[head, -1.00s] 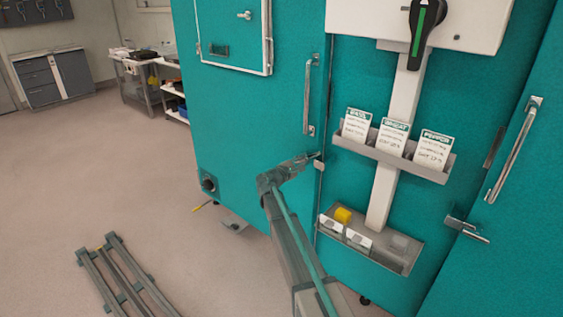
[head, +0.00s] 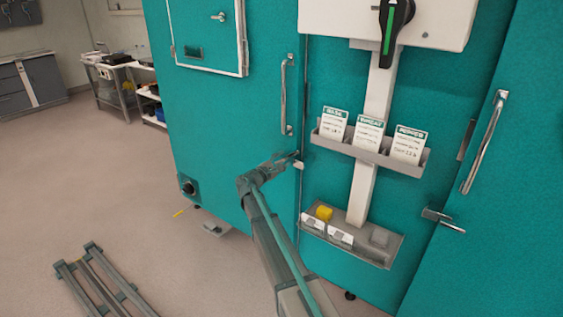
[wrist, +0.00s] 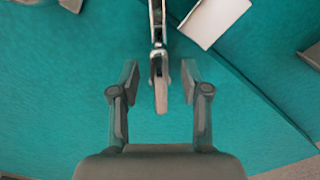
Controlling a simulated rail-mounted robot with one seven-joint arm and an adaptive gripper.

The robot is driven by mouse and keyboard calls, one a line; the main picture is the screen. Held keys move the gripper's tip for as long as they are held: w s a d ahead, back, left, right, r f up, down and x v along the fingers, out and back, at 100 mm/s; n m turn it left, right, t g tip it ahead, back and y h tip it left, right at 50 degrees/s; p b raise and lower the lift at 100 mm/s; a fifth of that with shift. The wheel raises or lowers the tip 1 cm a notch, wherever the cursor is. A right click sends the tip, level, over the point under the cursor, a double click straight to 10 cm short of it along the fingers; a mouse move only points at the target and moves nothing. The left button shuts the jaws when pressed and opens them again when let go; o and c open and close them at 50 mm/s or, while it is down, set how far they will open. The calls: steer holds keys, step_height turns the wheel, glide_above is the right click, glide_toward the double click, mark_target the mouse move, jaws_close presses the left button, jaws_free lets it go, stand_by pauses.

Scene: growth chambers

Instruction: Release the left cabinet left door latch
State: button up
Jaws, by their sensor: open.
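The left cabinet is teal, and its left door (head: 222,110) has a tall chrome bar handle (head: 287,95). A latch lever (wrist: 159,78) shows in the wrist view as a narrow metal bar with a flat grey end, pointing toward my gripper. My gripper (wrist: 158,82) is open, with one finger on each side of the lever. Gaps show on both sides, so neither finger appears to touch it. In the head view my gripper (head: 290,159) is at the door's right edge, below the handle. There the latch is small and partly hidden by the fingers.
A similar latch (head: 443,220) is on the right cabinet. A grey rail frame (head: 100,284) lies on the floor at left; floor between is clear.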

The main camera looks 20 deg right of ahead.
steer(key=v, duration=1.2)
steer(key=shift+s, duration=0.1)
